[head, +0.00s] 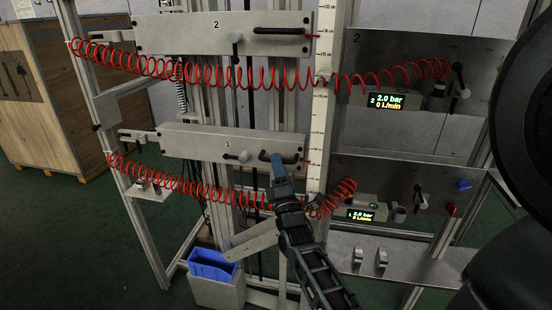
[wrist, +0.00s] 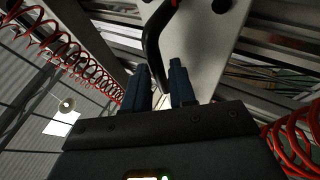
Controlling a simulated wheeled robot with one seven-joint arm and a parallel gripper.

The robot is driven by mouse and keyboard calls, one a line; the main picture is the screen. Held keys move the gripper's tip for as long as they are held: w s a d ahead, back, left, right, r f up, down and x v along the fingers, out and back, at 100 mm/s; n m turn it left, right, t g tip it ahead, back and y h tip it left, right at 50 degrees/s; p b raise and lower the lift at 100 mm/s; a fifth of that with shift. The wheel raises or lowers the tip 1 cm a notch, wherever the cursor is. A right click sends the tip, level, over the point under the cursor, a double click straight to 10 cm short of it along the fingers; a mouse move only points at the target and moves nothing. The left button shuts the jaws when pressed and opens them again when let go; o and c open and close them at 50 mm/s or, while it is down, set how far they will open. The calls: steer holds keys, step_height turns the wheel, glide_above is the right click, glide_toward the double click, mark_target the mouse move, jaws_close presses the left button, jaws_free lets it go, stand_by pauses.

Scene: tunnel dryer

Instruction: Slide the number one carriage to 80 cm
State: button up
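The number one carriage (head: 205,147) is a grey plate marked "1", on the vertical rails below the number two carriage. It carries a small clamp lever (head: 240,157) and a black bar handle (head: 290,159) near its right end. A red pointer (head: 308,161) at that end meets the white vertical scale (head: 322,120); its reading is too small to tell. My gripper (head: 278,160) is at the handle's left part. In the wrist view, its fingers (wrist: 160,76) stand apart with the black handle (wrist: 151,45) reaching between them. The carriage plate (wrist: 203,45) is just behind.
The number two carriage (head: 180,34) is above. Red coiled hoses (head: 190,187) hang across the frame on both levels. Panels with displays (head: 367,214) and levers stand at right. A blue bin (head: 212,266) sits low at left; a wooden crate (head: 60,90) is behind.

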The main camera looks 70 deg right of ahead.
steer(key=shift+x, duration=0.95)
steer(key=shift+c, duration=0.2)
jaws_close()
